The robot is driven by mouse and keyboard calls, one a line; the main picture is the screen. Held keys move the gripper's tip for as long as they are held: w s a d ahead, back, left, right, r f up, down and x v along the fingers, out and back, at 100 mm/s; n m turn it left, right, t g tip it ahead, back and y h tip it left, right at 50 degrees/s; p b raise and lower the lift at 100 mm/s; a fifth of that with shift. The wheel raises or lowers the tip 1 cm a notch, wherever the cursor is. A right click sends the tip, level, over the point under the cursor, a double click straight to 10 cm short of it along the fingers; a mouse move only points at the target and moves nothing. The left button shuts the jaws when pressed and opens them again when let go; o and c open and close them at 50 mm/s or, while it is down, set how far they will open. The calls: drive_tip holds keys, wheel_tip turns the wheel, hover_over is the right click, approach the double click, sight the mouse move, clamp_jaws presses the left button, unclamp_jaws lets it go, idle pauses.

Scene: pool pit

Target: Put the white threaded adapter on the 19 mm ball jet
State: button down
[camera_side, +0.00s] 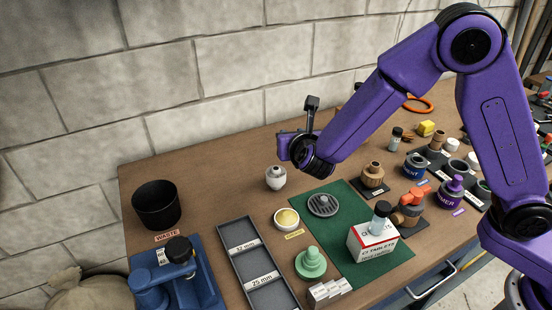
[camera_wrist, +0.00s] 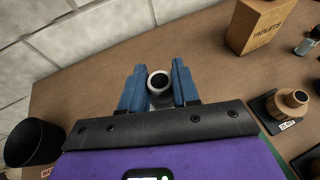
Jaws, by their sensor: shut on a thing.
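My gripper (camera_wrist: 158,100) has its two blue fingers shut on a pale ring-ended piece with a dark bore, which I take for the white threaded adapter (camera_wrist: 159,78).
A black waste bin (camera_side: 157,204) stands at left, a blue press (camera_side: 178,285) in front. A grey divided tray (camera_side: 236,262), yellow-topped dish (camera_side: 286,219) and green fitting (camera_side: 310,263) stand in front. The green mat (camera_side: 340,225) bears a drain cover and tablets box.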

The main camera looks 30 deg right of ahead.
drive_tip(key=w+f, duration=0.1)
drive_tip(key=f, duration=0.1)
drive_tip(key=w+a+f, duration=0.1)
drive_tip(key=w+f, duration=0.2)
drive_tip(key=f, duration=0.1)
drive_tip(key=shift+w+a, duration=0.3)
drive_tip(key=shift+a, duration=0.1)
drive_tip(key=shift+w+a+f, duration=0.1)
drive_tip(key=shift+f, duration=1.45)
drive_tip(key=shift+f, duration=0.1)
drive_tip(key=c, duration=0.8)
unclamp_jaws()
drive_tip(key=shift+f, duration=0.1)
drive_tip(key=shift+s+a+r, duration=0.1)
drive_tip(key=shift+s+r, duration=0.15)
drive_tip(key=shift+r, duration=0.05)
drive_tip(key=v, duration=1.1)
drive_tip(key=shift+s+r, duration=0.15)
drive_tip(key=shift+s, duration=0.05)
